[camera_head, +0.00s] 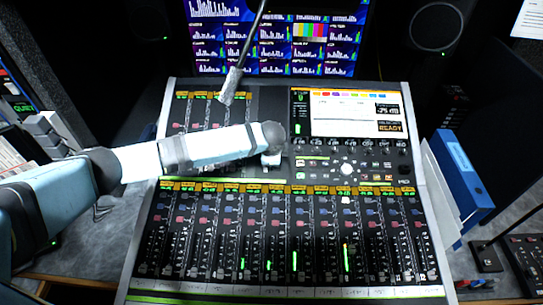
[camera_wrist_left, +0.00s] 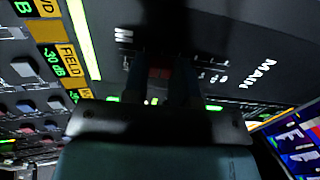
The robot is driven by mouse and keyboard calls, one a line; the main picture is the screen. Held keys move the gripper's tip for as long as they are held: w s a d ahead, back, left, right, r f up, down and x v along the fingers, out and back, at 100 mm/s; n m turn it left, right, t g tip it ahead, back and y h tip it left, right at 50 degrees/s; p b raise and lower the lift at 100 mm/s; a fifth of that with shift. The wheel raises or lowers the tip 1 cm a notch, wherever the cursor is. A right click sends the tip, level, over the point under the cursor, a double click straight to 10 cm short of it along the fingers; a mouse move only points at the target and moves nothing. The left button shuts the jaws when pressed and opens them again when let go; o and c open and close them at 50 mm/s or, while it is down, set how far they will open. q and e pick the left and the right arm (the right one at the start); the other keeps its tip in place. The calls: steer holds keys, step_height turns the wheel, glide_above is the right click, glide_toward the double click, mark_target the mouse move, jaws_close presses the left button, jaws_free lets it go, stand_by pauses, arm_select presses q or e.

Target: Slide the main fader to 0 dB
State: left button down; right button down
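In the head view my left arm reaches in from the left over the mixing console (camera_head: 128,270). My left gripper (camera_head: 270,160) points down at the panel just left of the console screen. In the left wrist view the two dark fingers of my left gripper (camera_wrist_left: 160,82) are spaced apart at the panel, beside the white MAIN label (camera_wrist_left: 263,75). A dark red piece, apparently the main fader's cap (camera_wrist_left: 160,73), shows between them. Shadow hides whether the fingers touch it. My arm hides this spot in the head view. My right gripper is not in view.
The console screen (camera_head: 345,115) is right of my left gripper. Rows of channel faders (camera_head: 270,245) fill the console's front. A thin microphone arm (camera_head: 240,60) hangs down behind my forearm. A monitor (camera_head: 270,40) stands at the back and a blue binder (camera_head: 462,170) on the right.

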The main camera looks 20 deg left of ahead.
mark_target(271, 170)
arm_select(q)
steer(key=shift+w+a+r+p, duration=0.15)
steer(key=shift+w+r, duration=0.1)
steer(key=shift+w, duration=0.3)
steer(key=shift+w+a+r+p, duration=0.15)
steer(key=shift+w+r, duration=0.1)
steer(key=shift+w, duration=0.3)
steer(key=shift+w+a+r, duration=0.15)
steer(key=shift+w+r, duration=0.1)
steer(key=shift+w, duration=0.3)
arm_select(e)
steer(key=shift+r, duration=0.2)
arm_select(q)
steer(key=c, duration=0.9)
jaws_free()
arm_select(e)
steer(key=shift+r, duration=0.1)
arm_select(q)
steer(key=v, duration=1.3)
steer(key=shift+s+d+r+b, duration=0.1)
steer(key=shift+s+r+b, duration=0.1)
steer(key=shift+r+b, duration=0.2)
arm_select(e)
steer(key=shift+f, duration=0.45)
arm_select(q)
steer(key=shift+f, duration=0.1)
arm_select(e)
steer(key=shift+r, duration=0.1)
